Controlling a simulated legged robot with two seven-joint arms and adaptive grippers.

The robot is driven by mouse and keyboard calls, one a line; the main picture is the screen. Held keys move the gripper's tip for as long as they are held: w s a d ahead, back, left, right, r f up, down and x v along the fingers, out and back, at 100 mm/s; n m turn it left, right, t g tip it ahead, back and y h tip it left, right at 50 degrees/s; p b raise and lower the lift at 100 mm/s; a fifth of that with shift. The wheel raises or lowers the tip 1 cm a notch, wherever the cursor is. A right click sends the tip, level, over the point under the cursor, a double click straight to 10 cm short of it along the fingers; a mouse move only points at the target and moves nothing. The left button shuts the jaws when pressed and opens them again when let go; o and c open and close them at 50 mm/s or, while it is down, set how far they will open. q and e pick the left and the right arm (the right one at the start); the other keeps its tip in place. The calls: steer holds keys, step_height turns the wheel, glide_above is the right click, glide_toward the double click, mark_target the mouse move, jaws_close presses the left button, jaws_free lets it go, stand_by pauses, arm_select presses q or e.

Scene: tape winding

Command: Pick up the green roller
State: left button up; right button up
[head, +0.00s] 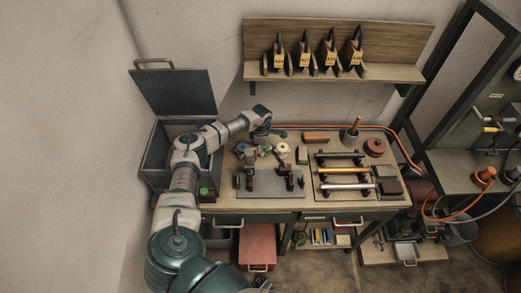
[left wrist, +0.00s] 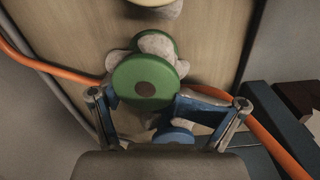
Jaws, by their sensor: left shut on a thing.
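The green roller (left wrist: 146,80) shows in the left wrist view as a round green disc with a dark centre and whitish material behind it. My left gripper (left wrist: 147,104) has its blue finger pads on either side of the disc and is shut on it. In the head view my left gripper (head: 262,130) is at the back left of the workbench, over a small cluster of rollers. A blue roller (left wrist: 173,136) lies close by, partly hidden by the gripper. A cream roller (head: 283,149) stands to the right of the cluster. My right gripper is not in view.
An orange cable (left wrist: 45,68) passes behind the gripper. On the workbench (head: 225,205), a grey plate (head: 270,190) with dark stands lies in front, and a rack with black, yellow and silver bars (head: 343,171) is to the right. An open dark box (head: 157,150) stands left.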

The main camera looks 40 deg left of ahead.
mark_target(265, 147)
arm_select(q)
steer(key=shift+d, duration=0.25)
steer(key=r, duration=0.2)
steer(key=d+r, duration=0.1)
steer(key=r, duration=0.2)
steer(key=r+b, duration=0.1)
steer(key=r, duration=0.1)
steer(key=shift+w+d+r, duration=0.2)
steer(key=shift+w, duration=0.1)
jaws_close()
steer(key=w+d+b, duration=0.1)
steer(key=w+d, duration=0.3)
steer(key=w+d+b, duration=0.2)
steer(key=w+d, duration=0.2)
steer(key=d, duration=0.1)
steer(key=w+d+b, duration=0.2)
steer(key=w+d, duration=0.2)
steer(key=d, duration=0.1)
steer(key=shift+f, duration=0.15)
steer(key=shift+w+a, duration=0.1)
steer(key=shift+w, duration=0.1)
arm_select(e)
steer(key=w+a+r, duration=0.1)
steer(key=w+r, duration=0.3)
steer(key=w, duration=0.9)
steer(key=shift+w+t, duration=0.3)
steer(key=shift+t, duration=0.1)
